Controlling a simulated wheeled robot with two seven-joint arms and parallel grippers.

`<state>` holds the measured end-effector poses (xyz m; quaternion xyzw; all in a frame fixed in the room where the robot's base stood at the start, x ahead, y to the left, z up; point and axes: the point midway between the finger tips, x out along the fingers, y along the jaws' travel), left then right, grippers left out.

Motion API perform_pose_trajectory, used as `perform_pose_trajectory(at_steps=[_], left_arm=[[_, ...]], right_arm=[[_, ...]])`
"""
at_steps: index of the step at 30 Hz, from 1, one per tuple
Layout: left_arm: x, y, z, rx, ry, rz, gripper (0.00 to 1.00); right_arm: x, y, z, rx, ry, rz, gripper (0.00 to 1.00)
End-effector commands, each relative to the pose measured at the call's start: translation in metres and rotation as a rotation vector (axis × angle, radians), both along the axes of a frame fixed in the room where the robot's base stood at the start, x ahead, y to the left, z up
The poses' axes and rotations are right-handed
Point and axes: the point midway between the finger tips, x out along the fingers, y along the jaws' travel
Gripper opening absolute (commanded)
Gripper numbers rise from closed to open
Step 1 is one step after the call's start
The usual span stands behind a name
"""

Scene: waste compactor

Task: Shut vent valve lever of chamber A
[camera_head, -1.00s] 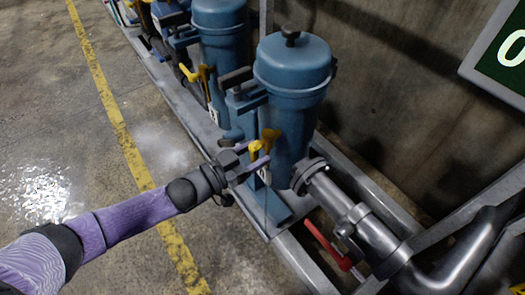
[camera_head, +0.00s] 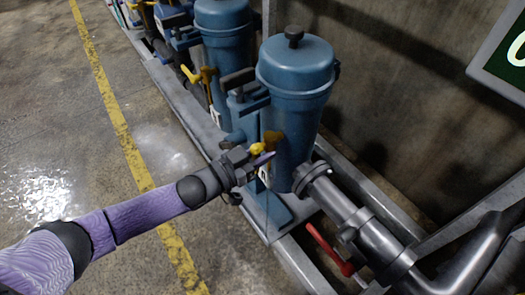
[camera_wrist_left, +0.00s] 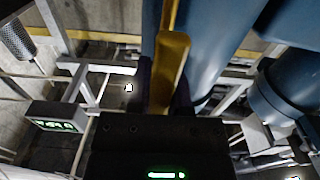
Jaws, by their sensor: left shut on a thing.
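The near blue chamber (camera_head: 293,90) stands upright on the skid, with a yellow valve lever (camera_head: 272,136) low on its left side. The yellow lever also shows in the left wrist view (camera_wrist_left: 170,70), running between the dark fingers. My left gripper (camera_head: 260,160) reaches in from the left and is shut on the yellow lever, partly hiding it in the head view. I cannot read which chamber letter this is. My right gripper is not in view.
A second blue chamber (camera_head: 222,50) with its own yellow lever (camera_head: 205,74) stands behind. A silver pipe (camera_head: 350,215) and a red lever (camera_head: 328,248) lie to the right. A green sign (camera_head: 503,55) hangs at upper right. The floor at left is clear.

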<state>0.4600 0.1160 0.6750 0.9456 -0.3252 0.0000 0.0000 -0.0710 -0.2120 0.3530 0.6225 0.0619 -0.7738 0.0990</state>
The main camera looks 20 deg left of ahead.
Motion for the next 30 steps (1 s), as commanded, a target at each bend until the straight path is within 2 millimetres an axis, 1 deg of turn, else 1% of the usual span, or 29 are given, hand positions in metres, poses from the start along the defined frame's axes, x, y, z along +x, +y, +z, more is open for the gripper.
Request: perform_pose_trajectory(at_steps=[16,30], left_arm=[[-0.0002,0.0001,-0.0006,0.001,0.001,0.0,0.0],[-0.0002,0.0002,-0.0008,0.001,0.002,0.0,0.0]], right_arm=[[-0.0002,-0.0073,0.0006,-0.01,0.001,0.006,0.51],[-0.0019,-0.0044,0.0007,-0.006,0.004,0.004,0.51]])
